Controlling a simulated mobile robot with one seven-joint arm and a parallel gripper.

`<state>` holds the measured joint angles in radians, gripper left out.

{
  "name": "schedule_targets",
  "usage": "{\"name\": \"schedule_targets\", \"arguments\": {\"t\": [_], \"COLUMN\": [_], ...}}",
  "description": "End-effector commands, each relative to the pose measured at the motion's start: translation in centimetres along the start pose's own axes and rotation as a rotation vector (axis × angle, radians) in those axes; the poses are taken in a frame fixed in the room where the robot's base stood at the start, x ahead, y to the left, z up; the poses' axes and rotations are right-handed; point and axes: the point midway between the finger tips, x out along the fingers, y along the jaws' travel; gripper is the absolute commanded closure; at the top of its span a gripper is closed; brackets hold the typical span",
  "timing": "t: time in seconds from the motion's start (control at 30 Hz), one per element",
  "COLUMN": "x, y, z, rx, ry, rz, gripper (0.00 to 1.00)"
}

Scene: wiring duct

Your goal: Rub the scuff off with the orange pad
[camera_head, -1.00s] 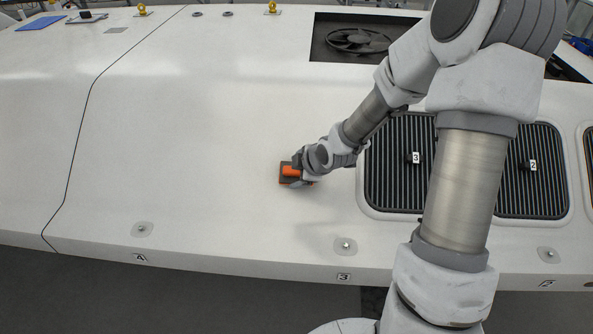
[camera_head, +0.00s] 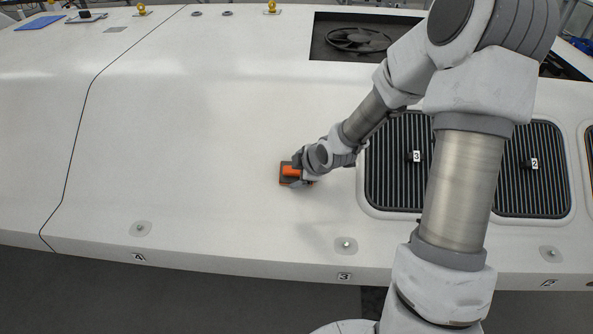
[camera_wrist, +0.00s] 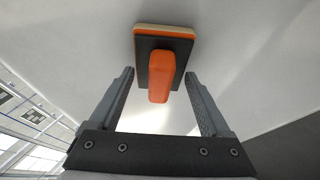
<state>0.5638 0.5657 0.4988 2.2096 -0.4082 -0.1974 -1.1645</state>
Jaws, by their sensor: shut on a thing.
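The orange pad (camera_head: 290,171) has an orange handle on a dark backing and is at the white panel's surface, left of the vent grilles. In the wrist view the pad (camera_wrist: 164,34) shows its orange and cream edge, with the handle pointing back between my fingers. My gripper (camera_head: 299,173) is shut on the pad; its two fingers stand either side of the handle in the wrist view. I see no scuff on the white panel (camera_head: 190,130); whether one lies under the pad or behind my arm, I cannot tell.
Black vent grilles (camera_head: 395,185) with numbered knobs lie right of the pad. An open recess with a fan (camera_head: 358,40) is behind. Bolt plates (camera_head: 346,245) sit near the front edge. A blue sheet (camera_head: 40,23) lies far left. The panel left of the pad is clear.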

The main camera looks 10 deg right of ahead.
Motion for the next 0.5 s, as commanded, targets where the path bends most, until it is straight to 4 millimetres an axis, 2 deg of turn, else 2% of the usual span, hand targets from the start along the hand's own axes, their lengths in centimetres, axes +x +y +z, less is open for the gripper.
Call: {"name": "schedule_targets", "arguments": {"t": [0.33,0.5], "x": [1.1,1.1], "y": [-0.1,0.0], "z": [-2.6,-3.2], "rx": [-0.004,0.001], "ry": [0.001,-0.001], "rz": [0.002,0.000], "gripper": [0.74,0.74]}}
